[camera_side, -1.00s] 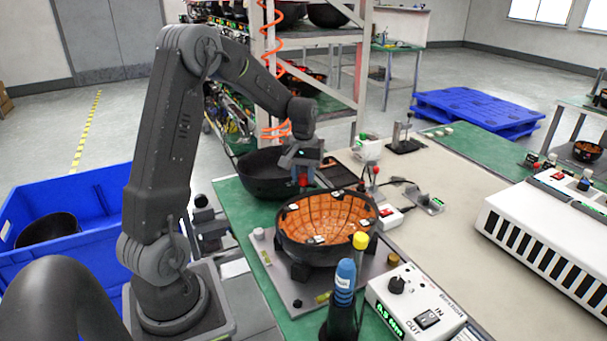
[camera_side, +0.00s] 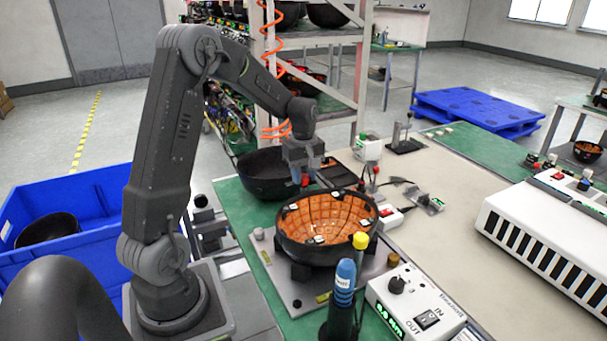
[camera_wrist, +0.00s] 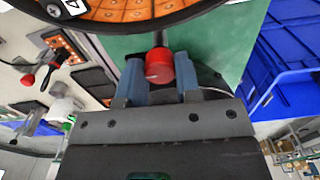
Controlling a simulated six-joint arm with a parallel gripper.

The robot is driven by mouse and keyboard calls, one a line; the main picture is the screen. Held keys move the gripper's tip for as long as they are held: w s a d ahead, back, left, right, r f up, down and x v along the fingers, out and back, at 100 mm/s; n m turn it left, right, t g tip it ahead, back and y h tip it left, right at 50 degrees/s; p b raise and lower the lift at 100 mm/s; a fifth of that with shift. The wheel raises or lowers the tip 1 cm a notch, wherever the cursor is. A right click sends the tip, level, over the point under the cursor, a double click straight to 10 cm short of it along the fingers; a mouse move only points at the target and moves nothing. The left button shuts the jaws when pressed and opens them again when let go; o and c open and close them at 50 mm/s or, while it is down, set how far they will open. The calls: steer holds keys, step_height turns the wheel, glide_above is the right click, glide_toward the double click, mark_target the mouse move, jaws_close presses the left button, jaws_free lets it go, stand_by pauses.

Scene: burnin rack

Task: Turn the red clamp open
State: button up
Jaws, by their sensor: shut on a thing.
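The red clamp (camera_wrist: 159,66) shows as a red knob between the two blue fingers of my gripper (camera_wrist: 160,80) in the wrist view. My gripper is shut on it. In the side view my gripper (camera_side: 304,180) points down behind the far rim of the black bowl with the orange inside (camera_side: 284,240), and only a little of the red knob shows between the fingers. The bowl sits on a grey fixture plate (camera_side: 290,292). What lies under the knob is hidden, so how far the clamp is turned cannot be told.
A larger black bowl (camera_side: 262,183) stands behind my gripper on the green mat. Another red-tipped lever (camera_side: 375,171) stands to the right. A blue-capped tool (camera_side: 345,275) and a control box (camera_side: 412,300) are at the front. A shelf rack (camera_side: 310,40) stands behind.

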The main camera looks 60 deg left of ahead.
mark_target(304, 176)
stand_by(0.4)
steer(key=o, duration=0.9)
steer(key=shift+o, duration=0.2)
step_height(304, 176, up, 14)
steer(key=shift+f, duration=0.1)
